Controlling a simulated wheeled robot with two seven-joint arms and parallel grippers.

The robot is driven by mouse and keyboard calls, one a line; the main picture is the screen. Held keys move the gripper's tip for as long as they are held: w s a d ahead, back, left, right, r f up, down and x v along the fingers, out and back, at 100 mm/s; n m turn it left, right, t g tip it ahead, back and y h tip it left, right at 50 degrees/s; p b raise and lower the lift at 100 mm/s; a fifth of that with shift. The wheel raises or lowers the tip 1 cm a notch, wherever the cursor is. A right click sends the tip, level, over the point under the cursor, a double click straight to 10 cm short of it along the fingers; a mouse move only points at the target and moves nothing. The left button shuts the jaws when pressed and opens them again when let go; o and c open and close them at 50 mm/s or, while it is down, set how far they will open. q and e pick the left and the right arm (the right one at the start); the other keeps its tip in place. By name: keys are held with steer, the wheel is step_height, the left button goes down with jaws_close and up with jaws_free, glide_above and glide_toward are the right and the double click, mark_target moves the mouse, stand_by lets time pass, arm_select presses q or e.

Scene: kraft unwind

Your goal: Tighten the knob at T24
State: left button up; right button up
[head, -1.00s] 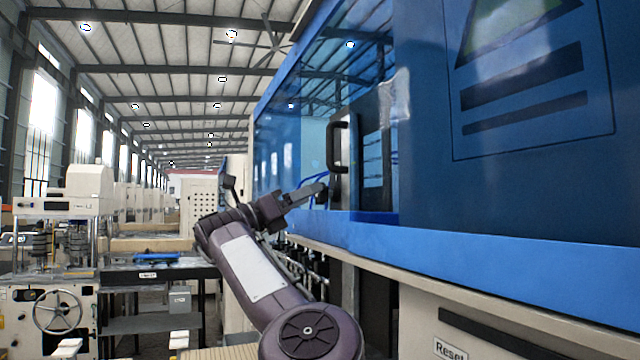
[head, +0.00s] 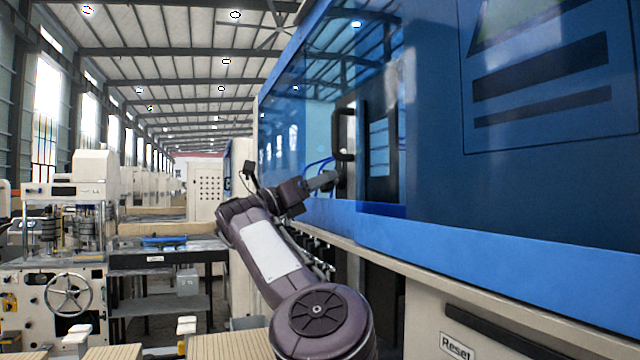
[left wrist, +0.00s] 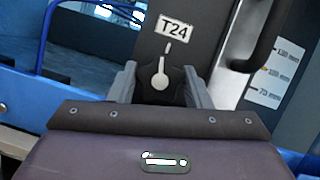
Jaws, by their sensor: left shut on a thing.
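The knob (left wrist: 160,85) is black and lobed with a pale pointer, and sits on a dark panel (left wrist: 206,40) just below the T24 label (left wrist: 174,25) in the left wrist view. The pointer aims up toward a short pale mark under the label. My left gripper (left wrist: 162,88) has one finger on each side of the knob and is shut on it. In the head view my left gripper (head: 325,181) reaches to the machine beside the black door handle (head: 342,134), and the knob is hidden there. My right gripper is not in view.
The blue machine (head: 500,215) with tinted panels fills the right side. The handle (left wrist: 262,40) stands close to the right of the knob, with a scale label (left wrist: 272,82) beyond it. A bench machine (head: 75,225) with a handwheel stands at left.

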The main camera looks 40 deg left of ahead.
arm_select(q)
steer(key=m+h+b, duration=0.2)
steer(key=m+b, duration=0.1)
steer(key=m, duration=0.1)
steer(key=shift+g, duration=0.4)
steer(key=o, duration=1)
steer(key=b+v, duration=0.4)
steer(key=v, duration=0.4)
steer(key=shift+b, duration=0.3)
